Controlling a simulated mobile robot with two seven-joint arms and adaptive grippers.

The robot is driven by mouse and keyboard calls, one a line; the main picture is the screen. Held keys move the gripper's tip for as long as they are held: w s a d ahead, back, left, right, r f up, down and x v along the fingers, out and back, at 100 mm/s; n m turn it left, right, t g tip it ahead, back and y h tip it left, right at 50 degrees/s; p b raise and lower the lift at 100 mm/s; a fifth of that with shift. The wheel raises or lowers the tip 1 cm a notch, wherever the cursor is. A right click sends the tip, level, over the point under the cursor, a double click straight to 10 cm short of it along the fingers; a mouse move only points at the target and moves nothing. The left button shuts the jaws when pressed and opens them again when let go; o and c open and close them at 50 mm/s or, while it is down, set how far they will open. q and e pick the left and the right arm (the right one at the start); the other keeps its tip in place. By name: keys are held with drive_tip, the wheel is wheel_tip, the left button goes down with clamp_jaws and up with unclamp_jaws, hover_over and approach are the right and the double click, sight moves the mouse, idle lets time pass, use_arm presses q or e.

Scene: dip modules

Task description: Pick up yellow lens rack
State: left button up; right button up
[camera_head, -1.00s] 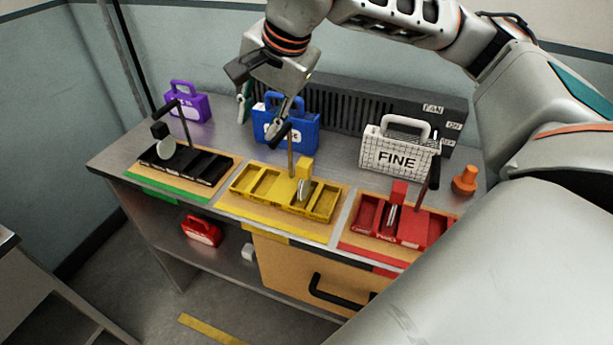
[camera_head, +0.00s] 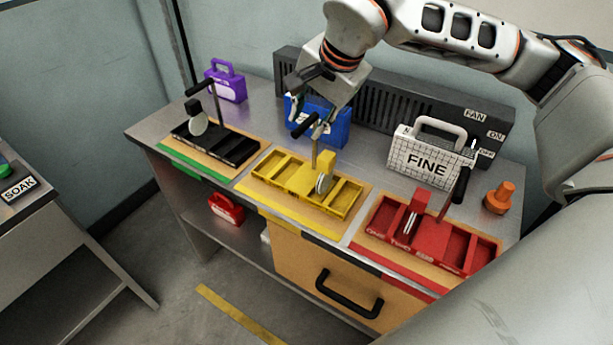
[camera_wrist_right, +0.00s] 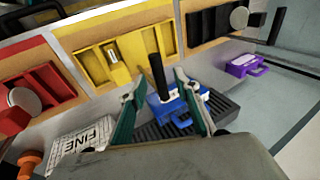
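The yellow lens rack (camera_head: 345,199) sits on a tan board with a yellow front strip, at the middle of the bench. It has open compartments, a round lens in a yellow holder and an upright post with a black handle (camera_head: 303,125). My right gripper (camera_head: 309,119) is at the handle, above the rack. In the right wrist view its two teal fingers (camera_wrist_right: 158,103) are apart and the black handle shows between them. I cannot tell whether they touch it. The rack also shows in that view (camera_wrist_right: 95,65). My left gripper is out of view.
A black rack (camera_head: 237,150) stands to the left and a red rack (camera_head: 452,243) to the right. Behind are a blue case (camera_head: 334,127), a purple case (camera_head: 228,86), a white FINE case (camera_head: 428,164) and a dark fan unit (camera_head: 480,128). An orange knob (camera_head: 499,198) is at right.

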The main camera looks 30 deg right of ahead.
drive_tip(key=shift+x, duration=1.15)
clamp_jaws()
drive_tip(key=shift+r, duration=0.1)
drive_tip(key=shift+r, duration=0.1)
